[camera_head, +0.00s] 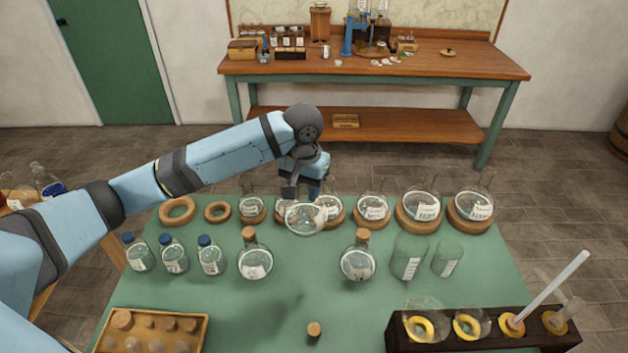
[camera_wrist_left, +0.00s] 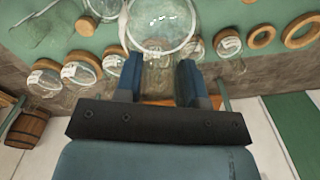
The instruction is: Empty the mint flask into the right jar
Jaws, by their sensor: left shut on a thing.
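My left gripper (camera_head: 303,188) is shut on a clear round glass flask (camera_head: 305,219), held above the green table in front of the back row. The flask also shows between the fingers in the left wrist view (camera_wrist_left: 162,22). I cannot read its label or make out a mint colour, and the gripper partly hides its neck. Two open, labelled glass jars stand right of centre: a larger left one (camera_head: 409,257) and a smaller right one (camera_head: 447,258). The held flask is to their left, apart from them. My right gripper is not in view.
Several labelled flasks (camera_head: 419,207) sit on cork rings along the back. Two rings (camera_head: 177,210) are empty. Corked bottles (camera_head: 357,262) and blue-capped bottles (camera_head: 174,255) stand in front. A dark rack (camera_head: 450,340) is front right, a stopper tray (camera_head: 203,334) front left.

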